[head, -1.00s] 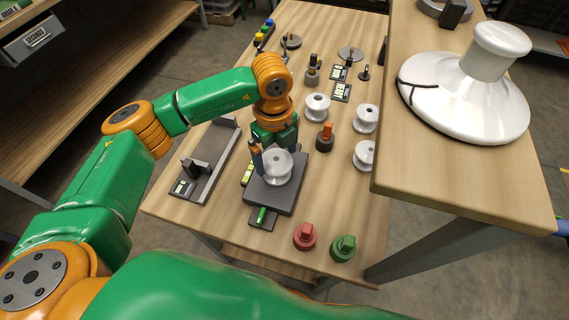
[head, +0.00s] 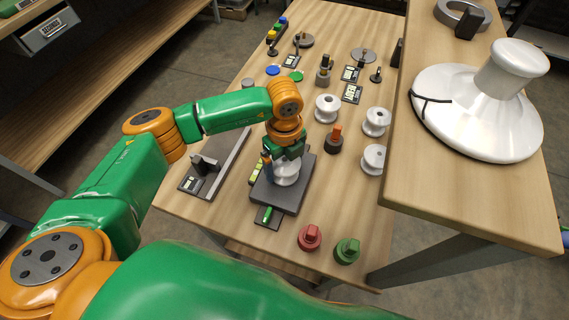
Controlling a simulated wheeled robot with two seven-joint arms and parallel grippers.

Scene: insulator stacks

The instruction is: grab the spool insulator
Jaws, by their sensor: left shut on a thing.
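A white spool insulator (head: 286,174) stands on a dark square plate (head: 288,200) on the wooden table. My left gripper (head: 283,160) comes down over it from behind and is shut on it, hiding part of its top. I cannot tell whether the spool is clear of the plate. Three more white spools stand on the table: one (head: 327,108) near the middle, one (head: 376,121) to its right, and one (head: 373,158) below that, close to the raised shelf. My right gripper is not in view.
A raised wooden shelf (head: 470,190) at the right carries a large white insulator (head: 480,110). A red knob (head: 310,237) and a green knob (head: 347,250) stand at the table's front. A grey fixture (head: 215,162) lies left of the plate. An orange-topped part (head: 335,138) stands close right.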

